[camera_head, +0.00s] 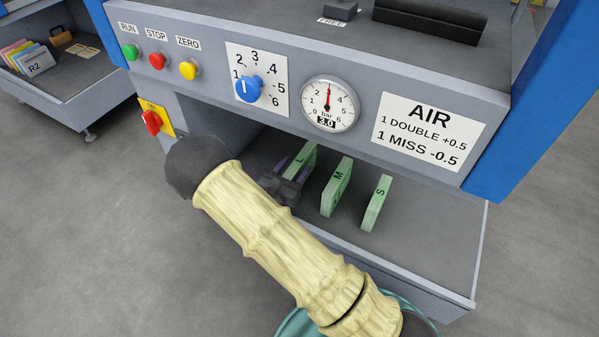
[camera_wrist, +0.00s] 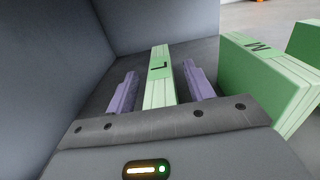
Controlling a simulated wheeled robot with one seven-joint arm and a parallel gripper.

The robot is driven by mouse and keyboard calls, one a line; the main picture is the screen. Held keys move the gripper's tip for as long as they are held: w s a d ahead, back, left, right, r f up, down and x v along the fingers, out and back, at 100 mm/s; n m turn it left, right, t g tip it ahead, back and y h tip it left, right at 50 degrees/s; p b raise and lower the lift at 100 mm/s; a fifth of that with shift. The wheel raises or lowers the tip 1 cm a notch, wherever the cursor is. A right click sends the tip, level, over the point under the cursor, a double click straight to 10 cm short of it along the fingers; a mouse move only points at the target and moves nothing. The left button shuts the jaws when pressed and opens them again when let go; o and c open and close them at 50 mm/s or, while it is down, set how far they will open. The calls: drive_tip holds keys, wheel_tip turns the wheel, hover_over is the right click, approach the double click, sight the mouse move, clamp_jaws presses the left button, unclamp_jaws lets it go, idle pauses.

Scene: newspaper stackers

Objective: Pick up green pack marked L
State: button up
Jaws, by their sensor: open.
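The green pack marked L (camera_head: 302,160) stands upright on the dark shelf floor, leftmost of a row of green packs. In the wrist view the L pack (camera_wrist: 160,78) stands between the two purple fingers of my gripper (camera_wrist: 158,88), with a visible gap on each side. My gripper (camera_head: 288,178) is open around the pack, and my arm hides part of it in the head view. The green pack marked M (camera_head: 336,187) stands just right of it; it also shows in the wrist view (camera_wrist: 265,80). The green pack marked S (camera_head: 376,203) is farther right.
The shelf (camera_head: 420,225) lies under a grey panel with buttons, a blue knob and a gauge (camera_head: 328,104). In the wrist view a grey wall (camera_wrist: 60,60) is close on the left. Another bin (camera_head: 75,75) with packs stands at far left.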

clamp_jaws()
idle(0.3)
drive_tip(key=shift+r+p, duration=0.4)
drive_tip(key=shift+r, duration=0.05)
drive_tip(key=r+p, duration=0.1)
drive_tip(key=r, duration=0.1)
drive_tip(key=r+p, duration=0.4)
drive_tip(key=shift+s+a+r, duration=0.35)
drive_tip(key=shift+s, duration=0.05)
drive_tip(key=p+v, duration=0.7)
drive_tip(key=v, duration=1)
drive_tip(key=shift+f, duration=0.3)
